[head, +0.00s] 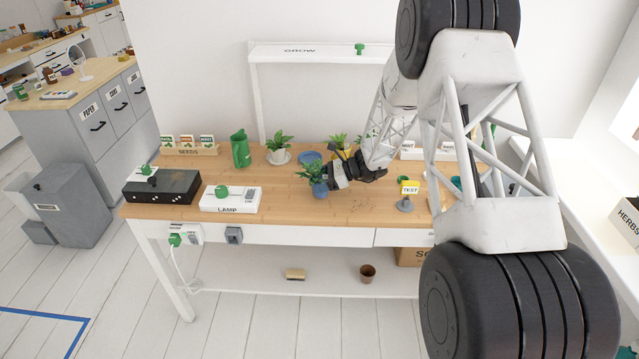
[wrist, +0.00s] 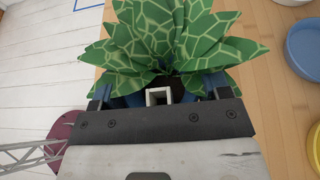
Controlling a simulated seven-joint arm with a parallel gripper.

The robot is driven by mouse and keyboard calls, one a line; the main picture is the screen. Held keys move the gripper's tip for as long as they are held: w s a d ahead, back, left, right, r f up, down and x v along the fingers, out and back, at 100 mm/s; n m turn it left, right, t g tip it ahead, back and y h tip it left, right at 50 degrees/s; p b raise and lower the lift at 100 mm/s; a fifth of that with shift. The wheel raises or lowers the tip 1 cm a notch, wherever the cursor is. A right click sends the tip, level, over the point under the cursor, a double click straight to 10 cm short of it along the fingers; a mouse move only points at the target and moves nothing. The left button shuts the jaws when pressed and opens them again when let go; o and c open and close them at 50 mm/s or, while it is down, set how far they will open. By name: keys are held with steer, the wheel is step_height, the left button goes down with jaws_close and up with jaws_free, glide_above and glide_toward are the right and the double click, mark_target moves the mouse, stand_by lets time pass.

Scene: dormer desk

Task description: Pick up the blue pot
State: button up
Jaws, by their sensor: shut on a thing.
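The blue pot (head: 320,190) holds a leafy green plant and is at the middle of the wooden desk in the head view. My gripper (head: 328,180) reaches it from the right and is shut on it. In the wrist view, the plant's patterned leaves (wrist: 175,40) fill the top middle, and the blue pot (wrist: 125,101) shows only in part between the fingers of my gripper (wrist: 160,92). Most of the pot is hidden there by the gripper body. I cannot tell whether the pot's base touches the desk.
A blue saucer (head: 310,156) lies behind the pot. The white lamp box (head: 230,199) is at the front left.

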steer(key=shift+r, duration=1.45)
steer(key=s+d+r, duration=0.1)
steer(key=s+d, duration=0.3)
steer(key=s, duration=1.1)
steer(key=shift+s+r, duration=0.2)
steer(key=shift+s, duration=0.05)
steer(key=shift+w, duration=0.15)
